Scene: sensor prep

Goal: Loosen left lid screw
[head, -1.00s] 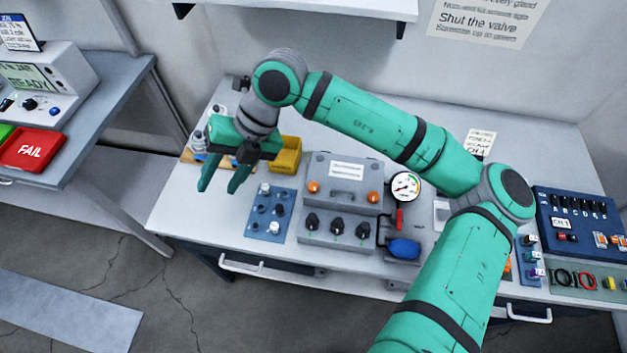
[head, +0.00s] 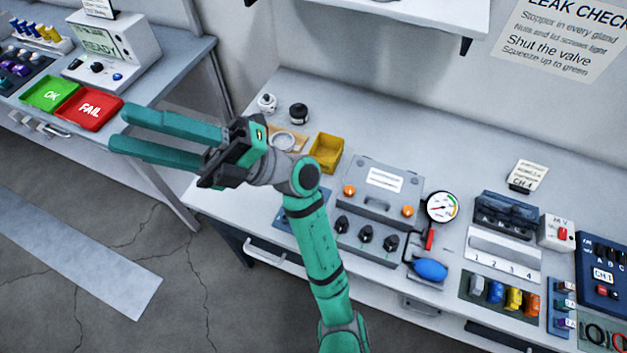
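A grey box (head: 372,208) with a lid sits on the bench in the head view. The left lid screw (head: 349,190) is an orange knob on its lid, left of a white label. A second orange screw (head: 407,211) is at the right. My gripper (head: 118,129) is up and left of the box, well apart from it, pointing left. Its two long green fingers are spread with a gap between them, and nothing shows in the gap.
A yellow bin (head: 326,153) stands behind and left of the box. A pressure gauge (head: 442,206) and a blue bulb (head: 431,269) are at its right. My arm partly hides a blue mat (head: 287,218). A side table holds a red FAIL tray (head: 89,109).

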